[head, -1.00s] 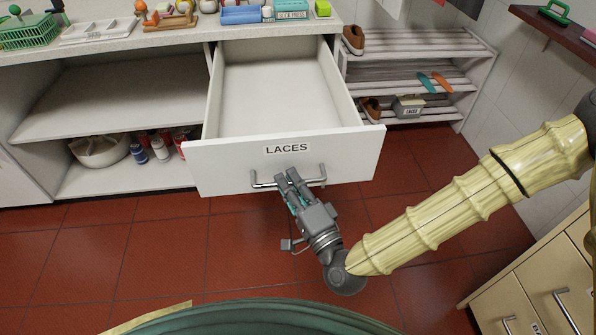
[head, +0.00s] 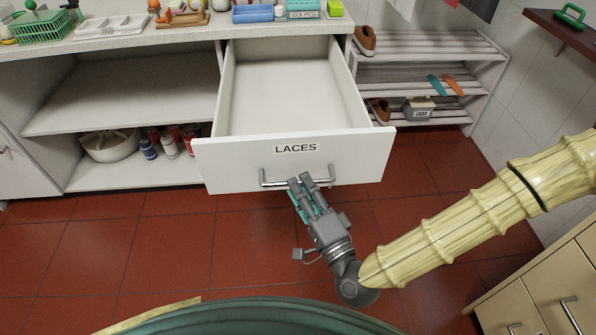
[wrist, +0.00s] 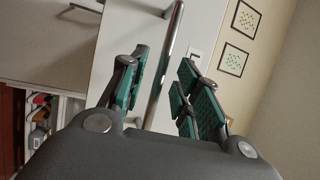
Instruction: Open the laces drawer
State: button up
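The laces drawer (head: 230,165) is pulled far out from under the white counter, with its empty inside showing. Its white front carries a "LACES" label and a metal bar handle (head: 268,182). My gripper (head: 300,181) is at the middle of this handle. In the wrist view, the fingers of my gripper (wrist: 163,62) stand apart on either side of the handle bar (wrist: 172,45), with gaps visible. The gripper is open around the bar and holds nothing firmly that I can see.
An open shelf (head: 120,105) with a bowl and several cans is left of the drawer. A shoe rack (head: 430,75) stands to the right. A wooden drawer cabinet (head: 540,290) is at the lower right. Red tiled floor (head: 150,240) lies clear below the drawer.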

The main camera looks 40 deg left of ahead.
jog(key=v, duration=1)
jog(key=d+f+n+g+h, duration=0.2)
jog(key=d+f+h, duration=0.3)
jog(key=d+f, duration=0.5)
jog(key=d+f+n+g+h, duration=0.15)
jog(key=d+f+h, duration=0.35)
jog(key=f, duration=0.9)
jog(key=s+d+f+g+h, duration=0.35)
jog(key=d+f, duration=0.25)
jog(key=d, duration=0.6)
jog(key=s+d+f+g+h, duration=0.1)
jog(key=s+d+h, duration=0.1)
jog(key=d, duration=0.5)
jog(key=s+d+f+h, duration=0.2)
jog(key=s+d+h, duration=0.1)
jog(key=d, duration=0.4)
notch_tip(320, 180, up, 15)
jog(key=p, duration=1.5)
jog(key=shift+a+r, duration=0.1)
